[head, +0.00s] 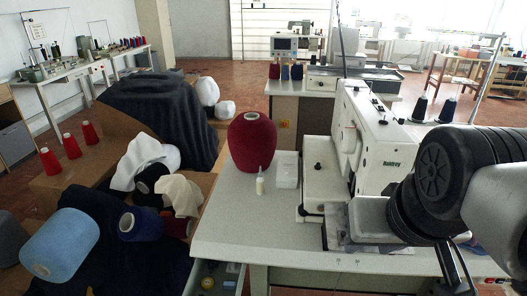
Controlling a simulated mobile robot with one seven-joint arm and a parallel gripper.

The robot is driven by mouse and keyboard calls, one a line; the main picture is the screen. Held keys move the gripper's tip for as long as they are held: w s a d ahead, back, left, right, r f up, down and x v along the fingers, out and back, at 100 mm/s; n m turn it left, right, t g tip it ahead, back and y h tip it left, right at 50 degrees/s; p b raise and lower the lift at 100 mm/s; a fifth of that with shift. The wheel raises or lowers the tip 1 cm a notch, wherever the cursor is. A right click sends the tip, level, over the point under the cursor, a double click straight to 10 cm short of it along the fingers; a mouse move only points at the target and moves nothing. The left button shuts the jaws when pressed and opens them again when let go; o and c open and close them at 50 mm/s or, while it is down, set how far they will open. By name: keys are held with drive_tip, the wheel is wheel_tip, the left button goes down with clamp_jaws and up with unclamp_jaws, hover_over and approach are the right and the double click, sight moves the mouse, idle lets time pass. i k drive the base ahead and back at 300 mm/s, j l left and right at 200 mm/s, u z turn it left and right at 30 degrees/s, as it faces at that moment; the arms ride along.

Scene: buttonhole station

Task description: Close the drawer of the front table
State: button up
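The front table (232,218) has a pale top and stands in the lower middle. Its drawer (206,267) is pulled out at the lower left, under the front edge. Small things lie inside it, and its front and handle are cut off by the bottom of the picture. My arm, with a large black joint and grey link, comes in from the right over the table's right side. I cannot make out my gripper in this view.
On the table stand a white sewing machine (387,158), a dark red yarn cone (252,143), a small bottle (260,181) and a white box (287,168). A blue yarn cone (60,244) and dark cloth crowd the left. Brick-coloured floor shows behind.

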sight(200, 271)
drive_tip(key=k+j+u, duration=0.15)
drive_tip(key=j+u, duration=0.15)
drive_tip(key=u, duration=0.15)
drive_tip(key=j+u, duration=0.3)
drive_tip(key=u, duration=0.15)
drive_tip(key=k, duration=0.05)
